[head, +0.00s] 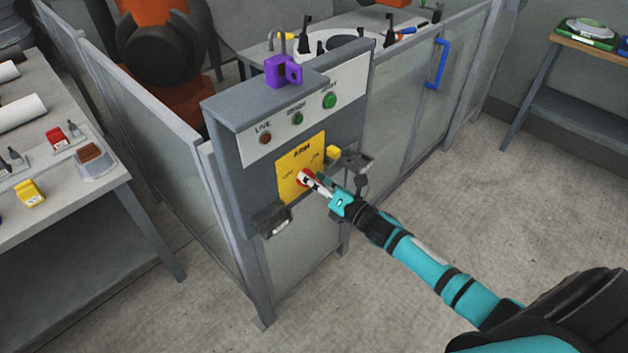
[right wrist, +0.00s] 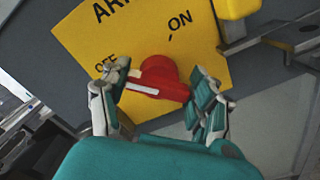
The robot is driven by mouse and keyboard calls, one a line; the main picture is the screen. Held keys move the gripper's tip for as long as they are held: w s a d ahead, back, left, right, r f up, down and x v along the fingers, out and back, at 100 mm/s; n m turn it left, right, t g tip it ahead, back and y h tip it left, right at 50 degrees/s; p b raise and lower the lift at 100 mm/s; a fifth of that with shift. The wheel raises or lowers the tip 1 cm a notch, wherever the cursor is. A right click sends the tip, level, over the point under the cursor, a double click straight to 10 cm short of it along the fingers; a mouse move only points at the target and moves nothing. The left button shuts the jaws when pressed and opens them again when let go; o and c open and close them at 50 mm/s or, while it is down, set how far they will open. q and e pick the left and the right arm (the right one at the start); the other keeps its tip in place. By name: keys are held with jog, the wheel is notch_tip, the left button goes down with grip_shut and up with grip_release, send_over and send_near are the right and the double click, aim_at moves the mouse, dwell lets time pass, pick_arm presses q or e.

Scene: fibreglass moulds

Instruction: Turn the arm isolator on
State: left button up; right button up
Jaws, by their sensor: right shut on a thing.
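The arm isolator is a red rotary knob (head: 305,176) on a yellow plate (head: 288,164) marked ARM, on the front of a grey control box (head: 233,160). In the right wrist view the red knob (right wrist: 160,78) has a white stripe on its left part, on the OFF side. The OFF label is partly hidden by a finger; the ON label is clear at the upper right. My right gripper (head: 313,182) is at the plate with its fingers on either side of the knob, shut on it. My left gripper is not in view.
A yellow block (head: 333,153) and a dark latch-like part (head: 357,161) stick out right of the plate. A purple padlock-like piece (head: 283,71) sits on the box top. Fence panels (head: 400,110) flank the box. A workbench (head: 60,200) stands left; the floor (head: 420,215) at right is clear.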

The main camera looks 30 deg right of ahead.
jog(key=shift+c, duration=1.2)
jog(key=shift+m, duration=0.4)
jog(key=m, duration=0.3)
jog(key=shift+d+f+m, duration=0.1)
jog(key=shift+m, duration=0.3)
jog(key=m+p, duration=0.1)
jog(key=m, duration=0.3)
jog(key=shift+f+m, duration=0.15)
jog(key=shift+m, duration=0.15)
jog(key=m+p, duration=0.1)
jog(key=m, duration=0.3)
jog(key=shift+f, duration=0.1)
jog(key=m, duration=0.4)
jog(key=shift+f+m+p, duration=0.2)
jog(key=shift+m+p, duration=0.1)
jog(key=shift+p, duration=0.05)
jog(key=o, duration=1.2)
jog(key=shift+c, duration=0.2)
